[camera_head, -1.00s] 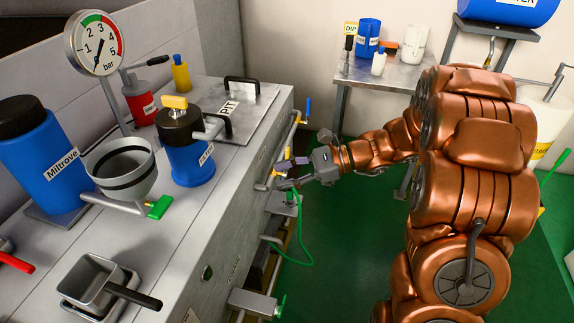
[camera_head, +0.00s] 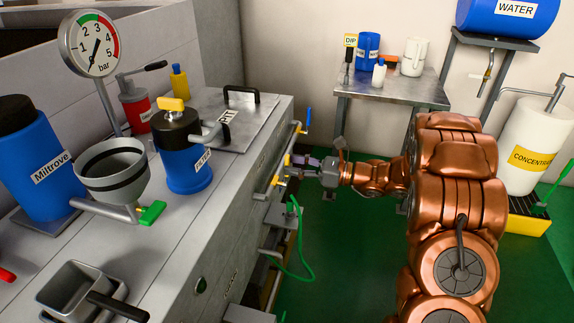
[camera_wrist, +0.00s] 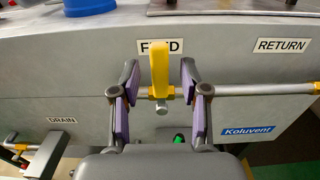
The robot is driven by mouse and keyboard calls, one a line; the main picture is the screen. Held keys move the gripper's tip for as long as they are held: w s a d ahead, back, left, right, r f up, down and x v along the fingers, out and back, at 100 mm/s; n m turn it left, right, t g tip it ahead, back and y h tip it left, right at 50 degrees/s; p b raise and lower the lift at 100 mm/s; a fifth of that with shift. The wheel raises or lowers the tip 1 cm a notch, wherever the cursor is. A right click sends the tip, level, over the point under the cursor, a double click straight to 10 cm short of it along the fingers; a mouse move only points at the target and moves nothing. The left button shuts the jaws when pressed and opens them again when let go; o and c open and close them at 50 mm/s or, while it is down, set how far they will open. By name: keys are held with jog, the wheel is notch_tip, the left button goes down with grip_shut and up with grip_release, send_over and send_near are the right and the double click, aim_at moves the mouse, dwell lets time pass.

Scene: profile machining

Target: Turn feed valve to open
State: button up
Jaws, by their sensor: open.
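The feed valve has an upright yellow handle (camera_wrist: 159,66) on a grey pipe with a yellow fitting, in the middle of the wrist view. The handle partly hides the FEED label (camera_wrist: 148,47) behind it. My gripper (camera_wrist: 159,78) is open, with one purple-padded finger on each side of the handle. Gaps show between the handle and both pads. In the head view my gripper (camera_head: 303,166) is at the grey machine's right side, by the yellow valve handle (camera_head: 287,160).
The grey machine front (camera_wrist: 50,87) is close behind the valve. A RETURN label (camera_wrist: 283,45) is to the right and a DRAIN label (camera_wrist: 62,120) to the lower left. A green hose (camera_head: 300,245) hangs below. Green floor is clear beside my arm.

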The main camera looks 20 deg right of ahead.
jog(key=shift+x, duration=1.3)
jog(key=shift+c, duration=0.2)
grip_shut()
